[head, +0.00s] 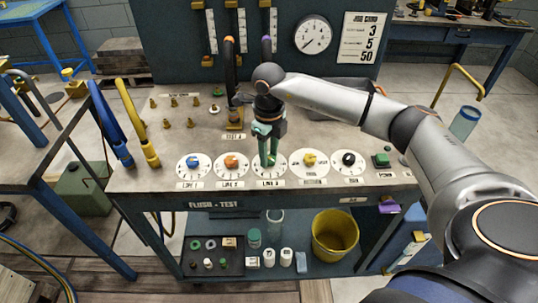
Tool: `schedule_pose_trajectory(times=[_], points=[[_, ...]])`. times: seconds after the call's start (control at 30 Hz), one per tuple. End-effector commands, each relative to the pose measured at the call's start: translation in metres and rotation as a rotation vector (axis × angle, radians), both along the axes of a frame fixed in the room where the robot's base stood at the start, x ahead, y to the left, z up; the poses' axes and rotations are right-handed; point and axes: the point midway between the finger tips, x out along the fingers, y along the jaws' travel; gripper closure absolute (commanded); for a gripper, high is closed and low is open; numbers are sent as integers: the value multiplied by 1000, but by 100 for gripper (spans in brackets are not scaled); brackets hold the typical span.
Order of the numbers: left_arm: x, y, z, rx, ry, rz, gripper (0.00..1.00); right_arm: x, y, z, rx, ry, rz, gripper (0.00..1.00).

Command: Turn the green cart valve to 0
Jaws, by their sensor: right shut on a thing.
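The flush-test cart (390,180) stands in front of me, with a row of white round dials along its front edge. The green cart valve (269,161) sits at the middle dial (276,178), mostly hidden by my gripper. My right gripper (268,157) comes down on it from above and is shut on it. The valve's pointer and the number it stands at are too covered and small to read. My left gripper is not in view.
A blue valve (193,161) and an orange valve (232,162) sit left of the green one. A yellow valve (309,160) and a black valve (349,159) sit right. Blue (108,120) and yellow (140,125) hoses arch at the cart's left. A yellow bucket (334,234) stands below.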

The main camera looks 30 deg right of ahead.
Motion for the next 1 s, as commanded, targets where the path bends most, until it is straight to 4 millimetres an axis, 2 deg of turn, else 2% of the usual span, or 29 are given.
schedule_pose_trajectory(times=[0.4, 0.6, 1.0], points=[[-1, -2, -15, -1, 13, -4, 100, 1, 1, 0, 0, -4, 394, 100], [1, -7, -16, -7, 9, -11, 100, 0, 1, 0, 0, -4, 565, 100], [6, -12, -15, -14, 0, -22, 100, 0, 1, 1, -1, -5, 786, 100]])
